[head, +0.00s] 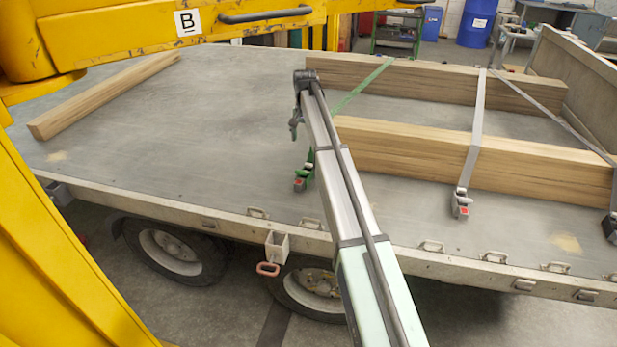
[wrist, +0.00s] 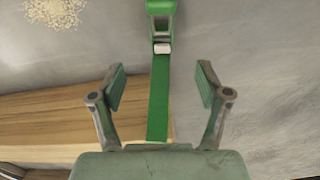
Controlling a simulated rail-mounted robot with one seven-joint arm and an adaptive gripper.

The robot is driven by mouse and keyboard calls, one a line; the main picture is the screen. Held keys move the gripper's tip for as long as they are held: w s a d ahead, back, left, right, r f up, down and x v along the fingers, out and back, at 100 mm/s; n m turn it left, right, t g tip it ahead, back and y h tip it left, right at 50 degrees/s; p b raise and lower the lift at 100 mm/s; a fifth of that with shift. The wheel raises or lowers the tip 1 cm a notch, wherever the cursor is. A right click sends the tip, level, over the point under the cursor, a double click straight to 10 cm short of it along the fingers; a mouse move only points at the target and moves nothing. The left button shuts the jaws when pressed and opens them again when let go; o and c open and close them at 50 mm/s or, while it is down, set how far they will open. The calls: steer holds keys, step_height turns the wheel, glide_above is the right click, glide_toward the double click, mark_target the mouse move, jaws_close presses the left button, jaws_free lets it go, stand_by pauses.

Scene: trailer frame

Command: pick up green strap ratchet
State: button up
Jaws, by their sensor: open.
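The green strap ratchet (head: 301,178), with a red and grey part, lies on the trailer bed at the near end of a green strap (head: 360,92) in the head view. In the wrist view the ratchet (wrist: 161,10) is at the top edge, partly cut off. Its strap (wrist: 159,95) runs down between my fingers. My gripper (wrist: 162,88) is open, its two padded fingers on either side of the strap, with the ratchet beyond the fingertips. In the head view my gripper (head: 295,125) hangs above the bed near the ratchet; my arm hides part of the strap.
Strapped timber beams (head: 420,155) lie to the right; their end (wrist: 60,125) shows beside the strap. A grey strap (head: 475,140) with its own ratchet (head: 461,204) is farther right. A loose beam (head: 105,95) lies left. The bed (head: 190,120) between is clear. Yellow frame (head: 110,40) stands close.

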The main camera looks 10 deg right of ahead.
mark_target(303, 179)
steer(key=f+p, duration=0.1)
steer(key=f, duration=0.7)
steer(key=f+p, duration=0.2)
steer(key=f, duration=0.6)
steer(key=shift+s+a+f, duration=0.1)
steer(key=shift+a+f, duration=0.1)
steer(key=shift+f, duration=0.1)
jaws_close()
